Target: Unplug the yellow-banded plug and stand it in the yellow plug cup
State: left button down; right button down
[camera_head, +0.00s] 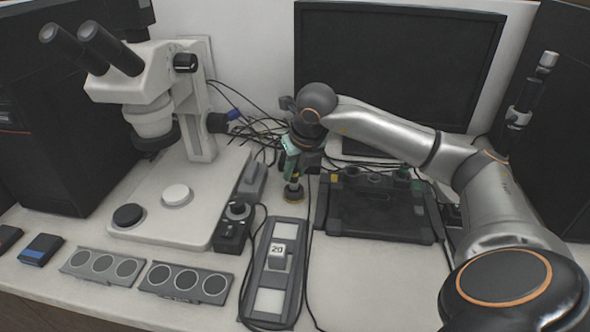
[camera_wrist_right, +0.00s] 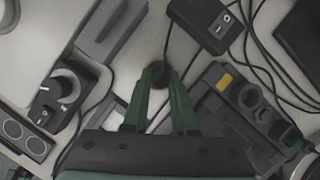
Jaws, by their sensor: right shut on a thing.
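My right gripper (camera_head: 293,172) points down in the middle of the bench and is shut on the yellow-banded plug (camera_head: 293,183). The plug is upright, with its band just below the fingertips. Directly below it is a small round yellow-brown cup (camera_head: 293,197); I cannot tell whether the plug's lower end is inside the cup or just above it. In the right wrist view the green fingers (camera_wrist_right: 161,80) close around the dark plug (camera_wrist_right: 157,70), which mostly hides the cup. My left gripper is not in view.
A dark case with round sockets and a yellow mark (camera_head: 380,212) stands to the right. A grey panel (camera_head: 268,303) with a block marked 20 (camera_head: 277,255) lies in front. A knobbed control box (camera_head: 234,228) and microscope (camera_head: 165,95) stand left. Loose cables run around the gripper.

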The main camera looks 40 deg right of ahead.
jog(key=shift+f+b, duration=0.7)
jog(key=shift+f, duration=0.25)
jog(key=shift+f+b, duration=0.3)
jog(key=shift+c, duration=0.4)
grip_release()
dwell(0.4)
jog(key=shift+r, duration=0.1)
notch_tip(320, 180, up, 7)
jog(key=p, duration=0.5)
jog(key=shift+r+p, duration=0.2)
jog(key=shift+p, duration=0.15)
